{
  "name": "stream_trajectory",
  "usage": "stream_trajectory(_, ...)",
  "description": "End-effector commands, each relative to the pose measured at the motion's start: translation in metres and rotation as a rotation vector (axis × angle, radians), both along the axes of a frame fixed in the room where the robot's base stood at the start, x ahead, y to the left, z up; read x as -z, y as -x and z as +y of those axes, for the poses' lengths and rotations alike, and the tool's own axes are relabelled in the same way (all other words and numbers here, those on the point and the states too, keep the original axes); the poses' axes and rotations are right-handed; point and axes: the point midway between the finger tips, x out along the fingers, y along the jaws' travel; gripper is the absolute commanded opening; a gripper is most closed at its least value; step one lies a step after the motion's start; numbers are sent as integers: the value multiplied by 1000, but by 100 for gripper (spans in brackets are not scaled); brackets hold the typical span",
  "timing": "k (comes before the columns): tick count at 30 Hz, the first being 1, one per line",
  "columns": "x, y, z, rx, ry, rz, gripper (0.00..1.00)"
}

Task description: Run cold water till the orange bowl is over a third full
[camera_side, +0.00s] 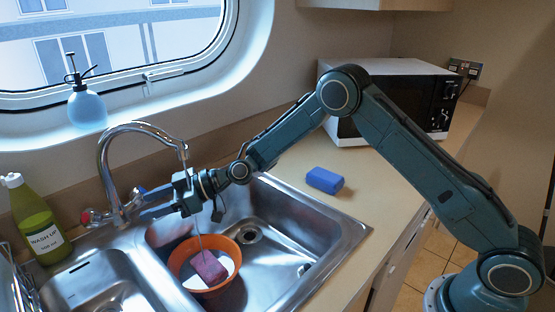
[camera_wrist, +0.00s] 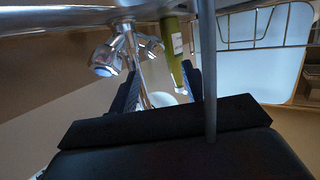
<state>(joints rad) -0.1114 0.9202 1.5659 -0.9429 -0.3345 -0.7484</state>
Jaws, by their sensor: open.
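The orange bowl (camera_side: 236,245) stands in the right sink basin under the spout of the chrome tap (camera_side: 104,160). A pinkish-purple block (camera_side: 211,268) lies in it, with a pale surface around it. A thin pale stream (camera_side: 200,238) runs from the spout into the bowl; the water level is unclear. My gripper (camera_side: 145,203) is open and empty behind the stream, pointing at the tap's base. In the wrist view, the blue-capped tap knob (camera_wrist: 104,58) is just left of my open fingers (camera_wrist: 160,72), apart from them. The red-marked knob (camera_side: 87,217) is farther left.
A green wash-up bottle (camera_side: 42,225) stands left of the tap. A blue sponge (camera_side: 325,180) lies on the counter to the right, before a microwave (camera_side: 385,95). A spray bottle (camera_side: 87,108) stands on the window ledge. The right basin's far side is clear.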

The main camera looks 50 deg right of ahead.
Motion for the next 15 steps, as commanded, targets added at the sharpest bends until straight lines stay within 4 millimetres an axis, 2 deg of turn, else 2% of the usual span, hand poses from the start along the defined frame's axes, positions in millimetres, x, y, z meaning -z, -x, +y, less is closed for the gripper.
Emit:
stream_trajectory(5,8,8,-13,127,-186,92,49)
stream_trajectory(15,22,20,-56,406,-518,250,49)
